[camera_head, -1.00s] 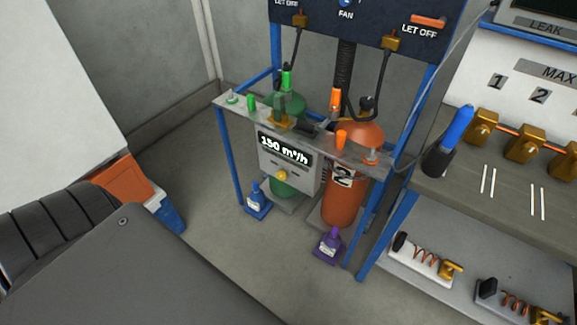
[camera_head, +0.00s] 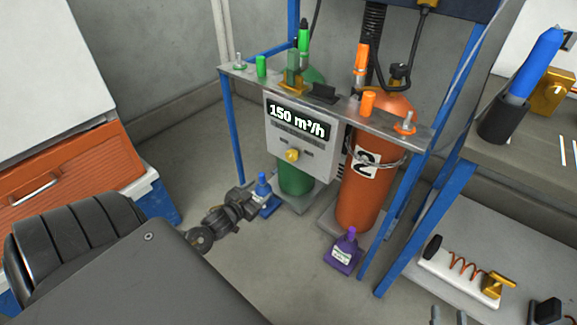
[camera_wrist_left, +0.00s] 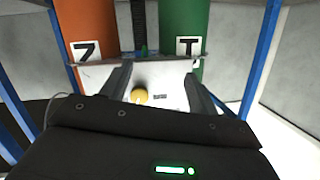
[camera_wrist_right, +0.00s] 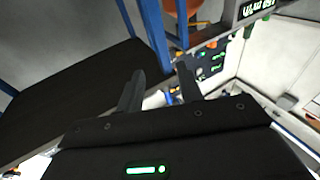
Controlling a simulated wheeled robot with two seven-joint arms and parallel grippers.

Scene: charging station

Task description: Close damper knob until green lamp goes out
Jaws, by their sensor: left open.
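The damper knob, a small yellow knob (camera_head: 292,155), sits on the grey panel (camera_head: 325,163) below a lit display (camera_head: 298,121) reading 150 m³/h. In the left wrist view the yellow knob (camera_wrist_left: 139,97) shows between the fingers. My right gripper (camera_head: 448,317) shows two spread fingertips at the bottom edge, empty. Several green pieces stand on the shelf, one translucent (camera_head: 293,60); I cannot tell whether any is a lit lamp.
A green cylinder (camera_head: 297,182) and an orange cylinder (camera_head: 362,200) stand in the blue-legged rack. A workbench (camera_head: 527,150) is at the right, an orange drawer unit (camera_head: 75,165) at the left.

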